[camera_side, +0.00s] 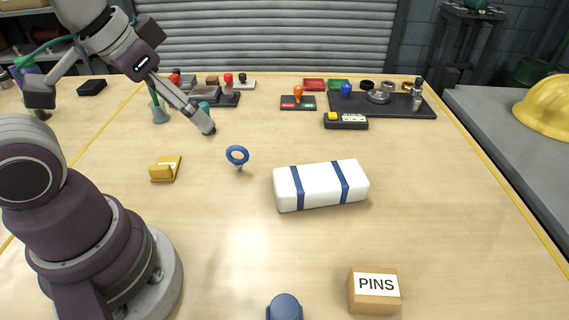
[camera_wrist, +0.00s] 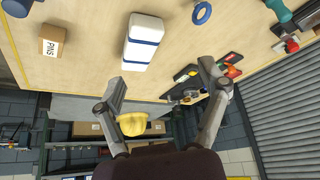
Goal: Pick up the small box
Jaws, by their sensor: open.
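A small tan cardboard box (camera_side: 374,292) with a white label reading "PINS" sits on the table at the front right in the side view. It also shows at the upper left of the wrist view (camera_wrist: 50,40). My gripper (camera_side: 125,112) is at the upper left of the side view, raised above the table and well away from the box. Its two fingers are spread wide with nothing between them; both show in the wrist view (camera_wrist: 162,86). A white casing with two blue bands (camera_side: 320,186) lies mid-table, between my gripper and the box.
A blue ring (camera_side: 237,155) stands left of the casing, and a yellow block (camera_side: 165,169) lies farther left. A dark blue rounded object (camera_side: 285,307) is at the front edge, left of the box. Trays and stamps line the back. The table's right side is clear.

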